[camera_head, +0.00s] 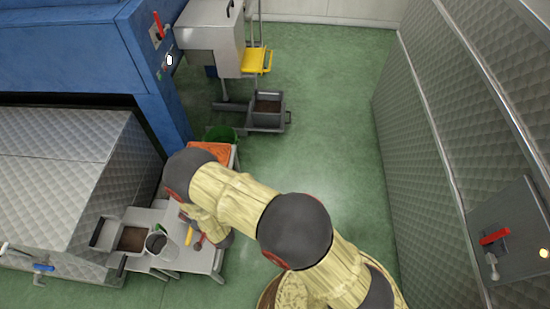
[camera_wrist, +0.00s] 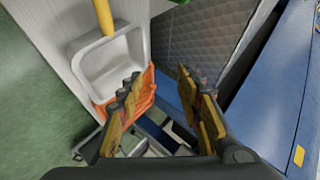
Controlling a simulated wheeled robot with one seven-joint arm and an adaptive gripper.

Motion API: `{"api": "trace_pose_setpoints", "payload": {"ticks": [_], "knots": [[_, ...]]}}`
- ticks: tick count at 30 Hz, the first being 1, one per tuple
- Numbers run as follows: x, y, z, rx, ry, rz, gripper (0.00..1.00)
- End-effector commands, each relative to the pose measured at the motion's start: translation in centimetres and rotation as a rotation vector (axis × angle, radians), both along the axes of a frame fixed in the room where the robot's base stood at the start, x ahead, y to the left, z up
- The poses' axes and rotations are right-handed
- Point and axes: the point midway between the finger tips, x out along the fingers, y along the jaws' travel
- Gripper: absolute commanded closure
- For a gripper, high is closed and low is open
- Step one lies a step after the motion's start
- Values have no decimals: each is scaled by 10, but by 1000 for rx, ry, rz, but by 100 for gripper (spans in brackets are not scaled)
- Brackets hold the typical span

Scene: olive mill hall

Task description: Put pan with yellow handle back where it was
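The pan with the yellow handle (camera_wrist: 109,66) is a pale grey, square, empty pan in the upper left of the wrist view. Its yellow handle (camera_wrist: 103,16) runs up out of the picture. My gripper (camera_wrist: 160,74) is open, its two fingers apart with nothing between them. The pan lies beyond and to the left of the fingers and does not look touched. In the head view my arm covers much of the table's right end. A small yellow piece (camera_head: 188,236) shows there, but I cannot tell whether it is the handle.
The low table (camera_head: 212,262) carries a bin with brown contents (camera_head: 133,239) and a grey bucket (camera_head: 158,243). An orange crate (camera_head: 210,151) stands behind it; it also shows in the wrist view (camera_wrist: 145,92). A blue machine (camera_head: 75,50) stands left. Green floor is clear at centre-right.

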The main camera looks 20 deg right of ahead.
Motion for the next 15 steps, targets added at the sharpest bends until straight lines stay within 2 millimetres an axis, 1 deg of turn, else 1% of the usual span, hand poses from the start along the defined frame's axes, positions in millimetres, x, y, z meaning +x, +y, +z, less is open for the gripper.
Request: {"api": "trace_pose_setpoints", "payload": {"ticks": [1,2,3,5,6,8,9,10,11,12,14,15], "knots": [[23,-3,31,-25,-10,-4,64],[33,-6,46,-44,-12,-2,64],[45,-10,67,-70,-13,1,64],[61,-19,98,-109,-15,6,64],[70,-27,118,-135,-15,9,64],[82,-40,150,-172,-16,15,64],[88,-50,171,-199,-15,20,64],[93,-57,187,-216,-16,23,64],[95,-65,203,-236,-15,28,64],[99,-77,224,-261,-13,33,64],[100,-96,255,-298,-10,42,64],[100,-108,275,-323,-8,49,64]]}}
